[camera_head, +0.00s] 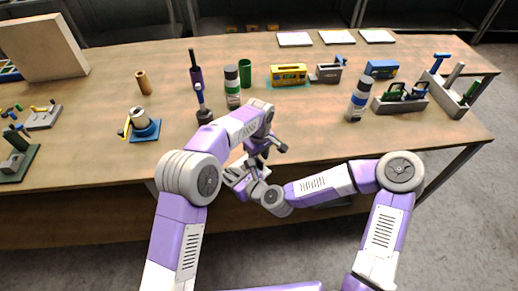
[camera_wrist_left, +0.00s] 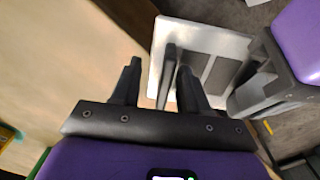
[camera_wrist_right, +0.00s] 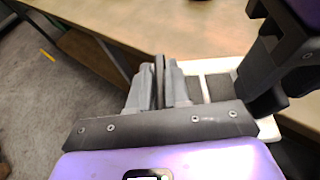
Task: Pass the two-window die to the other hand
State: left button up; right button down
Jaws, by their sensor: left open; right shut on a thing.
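The two-window die is a pale plate (camera_wrist_left: 244,45) with two dark grey rectangular windows and a dark upright bar (camera_wrist_left: 167,72). In the right wrist view the plate (camera_wrist_right: 268,129) shows partly, behind my fingers. My right gripper (camera_wrist_right: 159,82) is shut on the die's dark bar. My left gripper (camera_wrist_left: 160,80) is open over the plate, and the bar appears between its fingers, nearer the right one; contact cannot be told. In the head view my left gripper (camera_head: 262,153) and right gripper (camera_head: 243,176) meet before the table's front edge, and the die is mostly hidden there.
The wooden table (camera_head: 300,135) has clear room at its front. Behind stand a dark-capped bottle (camera_head: 232,88), a green cylinder (camera_head: 245,72), a yellow block (camera_head: 288,74) and another bottle (camera_head: 359,100). A blue-based fixture (camera_head: 144,127) stands left; a grey rack (camera_head: 400,103) stands right.

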pick_arm(q)
jog(key=shift+f, duration=0.4)
jog(key=c, duration=0.7)
grip_shut()
pick_arm(e)
jog(key=shift+s+a, duration=0.1)
jog(key=c, duration=1)
grip_release()
